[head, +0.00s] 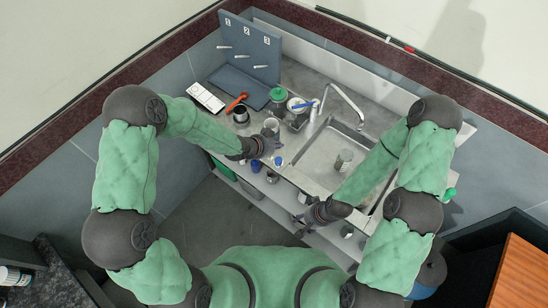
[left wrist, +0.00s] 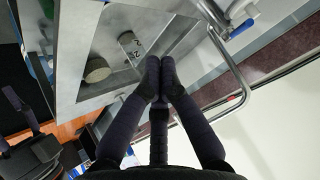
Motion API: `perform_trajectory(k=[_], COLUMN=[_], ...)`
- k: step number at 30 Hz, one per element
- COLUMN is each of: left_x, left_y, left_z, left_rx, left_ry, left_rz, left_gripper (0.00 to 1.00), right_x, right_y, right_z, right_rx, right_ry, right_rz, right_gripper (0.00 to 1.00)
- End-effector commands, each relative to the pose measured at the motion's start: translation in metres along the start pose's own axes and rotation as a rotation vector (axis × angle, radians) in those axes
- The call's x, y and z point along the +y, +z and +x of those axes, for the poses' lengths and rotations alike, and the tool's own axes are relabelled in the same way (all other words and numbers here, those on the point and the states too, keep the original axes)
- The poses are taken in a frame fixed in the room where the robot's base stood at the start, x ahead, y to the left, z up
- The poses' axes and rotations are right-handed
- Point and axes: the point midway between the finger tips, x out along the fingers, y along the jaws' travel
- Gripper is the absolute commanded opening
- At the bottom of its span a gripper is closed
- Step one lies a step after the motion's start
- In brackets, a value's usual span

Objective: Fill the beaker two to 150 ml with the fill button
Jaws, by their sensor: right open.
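Beaker two, a clear cylinder (head: 344,160) with dark markings, stands in the sink basin. In the left wrist view the beaker (left wrist: 129,43) carries a figure 2 and is just beyond my fingertips. My left gripper (head: 275,137) is over the counter left of the sink; in its wrist view the gripper (left wrist: 161,68) has its fingertips together with nothing seen between them. My right gripper (head: 308,218) is open and empty in front of the counter edge, below the sink. I cannot make out the fill button.
A curved tap (head: 345,95) with a blue handle (head: 303,105) stands behind the sink (head: 318,152). A dark jar (head: 241,115), a green-lidded jar (head: 278,94) and a numbered peg board (head: 248,48) crowd the left. A round pale object (left wrist: 97,70) sits near the beaker.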

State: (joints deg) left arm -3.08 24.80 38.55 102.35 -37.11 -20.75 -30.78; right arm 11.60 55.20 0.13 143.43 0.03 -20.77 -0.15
Motion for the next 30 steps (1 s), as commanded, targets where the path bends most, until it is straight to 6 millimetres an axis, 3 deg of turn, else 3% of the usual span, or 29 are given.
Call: perform_trajectory(k=[17, 30], left_x=[-0.002, 0.01], left_y=[-0.004, 0.026], left_z=[0.001, 0.032], left_rx=[0.008, 0.008], left_ry=[-0.003, -0.003], left_rz=[0.028, 0.027], left_gripper=[0.0, 0.0], right_x=[0.0, 0.011], right_y=[0.0, -0.001], right_z=[0.001, 0.03], right_rx=[0.0, 0.0], right_ry=[0.0, 0.0], right_rz=[0.0, 0.0], right_gripper=[0.47, 0.47])
